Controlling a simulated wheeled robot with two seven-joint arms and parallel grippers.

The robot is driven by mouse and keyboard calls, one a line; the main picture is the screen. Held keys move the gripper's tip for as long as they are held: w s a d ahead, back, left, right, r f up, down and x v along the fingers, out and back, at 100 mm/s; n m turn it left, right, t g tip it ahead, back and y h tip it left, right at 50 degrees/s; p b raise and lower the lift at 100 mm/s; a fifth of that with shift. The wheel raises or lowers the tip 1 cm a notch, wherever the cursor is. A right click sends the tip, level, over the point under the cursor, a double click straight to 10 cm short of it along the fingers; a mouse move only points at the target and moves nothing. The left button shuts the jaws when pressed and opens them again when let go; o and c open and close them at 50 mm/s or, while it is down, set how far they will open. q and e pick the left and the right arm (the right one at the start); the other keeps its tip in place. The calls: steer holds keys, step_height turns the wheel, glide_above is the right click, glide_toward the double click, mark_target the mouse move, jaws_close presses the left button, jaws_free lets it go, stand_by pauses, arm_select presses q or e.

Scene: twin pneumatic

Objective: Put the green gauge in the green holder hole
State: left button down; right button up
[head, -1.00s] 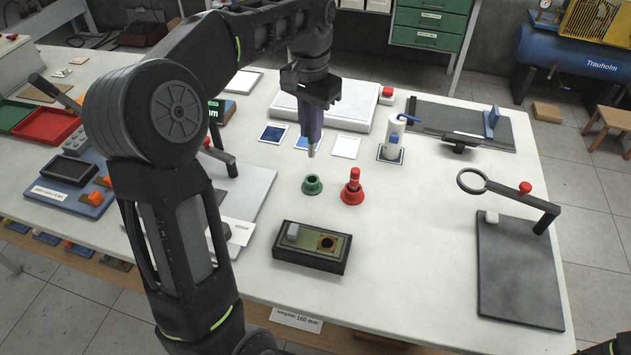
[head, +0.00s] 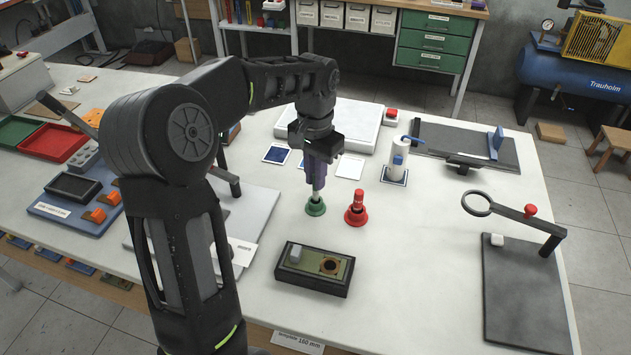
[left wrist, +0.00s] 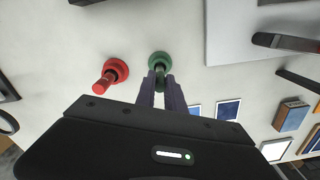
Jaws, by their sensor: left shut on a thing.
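My left gripper (head: 318,186) is shut on the green gauge, whose body is mostly hidden between the purple fingers. The gauge's grey lower end (head: 316,195) shows below the fingertips, upright over the green holder (head: 315,209). It meets the holder's top in the head view, but I cannot tell how deep it sits in the hole. In the left wrist view the green holder (left wrist: 160,59) lies just beyond the fingertips (left wrist: 161,84), with a dark shaft between them. My right gripper is not in view.
A red holder (head: 356,217) with a red gauge (head: 358,197) in it stands close on the right. A dark box (head: 312,284) lies in front. A white and blue cylinder (head: 397,160) stands behind right.

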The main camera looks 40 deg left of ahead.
arm_select(q)
step_height(320, 180, down, 2)
steer(key=shift+f, duration=0.1)
steer(key=shift+f, duration=0.1)
steer(key=c, duration=1.4)
jaws_free()
